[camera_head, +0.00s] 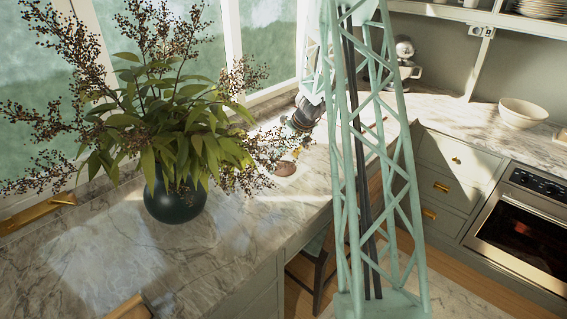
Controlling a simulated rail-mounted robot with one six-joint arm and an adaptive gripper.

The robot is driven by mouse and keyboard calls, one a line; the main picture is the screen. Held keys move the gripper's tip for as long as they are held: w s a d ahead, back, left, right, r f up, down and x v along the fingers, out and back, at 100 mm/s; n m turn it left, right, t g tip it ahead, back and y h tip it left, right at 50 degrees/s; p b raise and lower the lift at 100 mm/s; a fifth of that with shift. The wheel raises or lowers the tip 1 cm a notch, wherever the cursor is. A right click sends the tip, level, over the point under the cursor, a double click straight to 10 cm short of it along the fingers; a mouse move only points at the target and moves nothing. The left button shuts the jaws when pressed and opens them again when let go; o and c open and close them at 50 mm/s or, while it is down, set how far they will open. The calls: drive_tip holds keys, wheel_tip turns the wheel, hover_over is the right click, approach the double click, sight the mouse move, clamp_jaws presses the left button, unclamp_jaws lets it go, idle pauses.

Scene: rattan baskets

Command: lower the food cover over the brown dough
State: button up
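A small brown rounded lump (285,168), which looks like the brown dough, lies on the marble counter right of the plant. A dark jointed shape (300,118), seemingly my gripper at the end of my pale arm, is above and behind the lump, close to the window side. Its fingers are too small and too covered by the plant sprigs to tell whether they are open or shut. I cannot make out a food cover in this view. A small orange-yellow bit (296,153) shows just behind the lump.
A dark round vase (174,196) with wide leafy, berried branches stands left of the lump, and its sprigs reach close to it. My pale green lattice column hides part of the counter. The front-left marble is mostly clear. A white bowl (522,113) stands on the far right counter.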

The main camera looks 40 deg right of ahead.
drive_tip(key=o, duration=1.1)
drive_tip(key=shift+r, duration=0.1)
drive_tip(key=shift+v, duration=5.95)
